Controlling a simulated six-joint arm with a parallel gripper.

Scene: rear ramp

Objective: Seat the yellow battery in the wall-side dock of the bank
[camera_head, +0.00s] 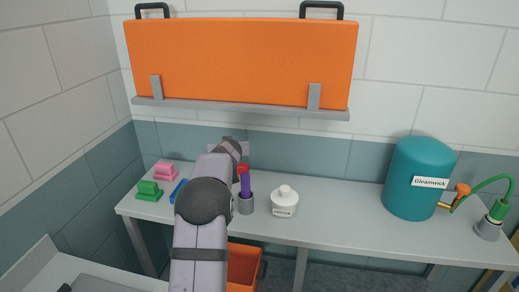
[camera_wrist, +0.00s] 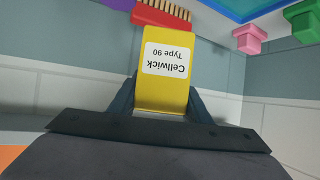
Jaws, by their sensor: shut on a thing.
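In the wrist view, my gripper (camera_wrist: 162,92) is shut on the yellow battery (camera_wrist: 164,97), with a finger on each side. The battery's white label reads "Cellwick Type 90" and appears upside down in this picture. In the head view, my own arm hides the battery and most of the gripper. A blue item (camera_head: 178,190) lies on the bench left of my arm, partly hidden. A blue surface also shows at the top edge of the wrist view (camera_wrist: 238,8). I cannot tell whether either is the bank. No dock can be made out.
Pink blocks (camera_head: 165,171) and green blocks (camera_head: 149,191) sit at left. An orange panel (camera_head: 240,62) hangs above; a teal tank (camera_head: 418,180) stands at right.

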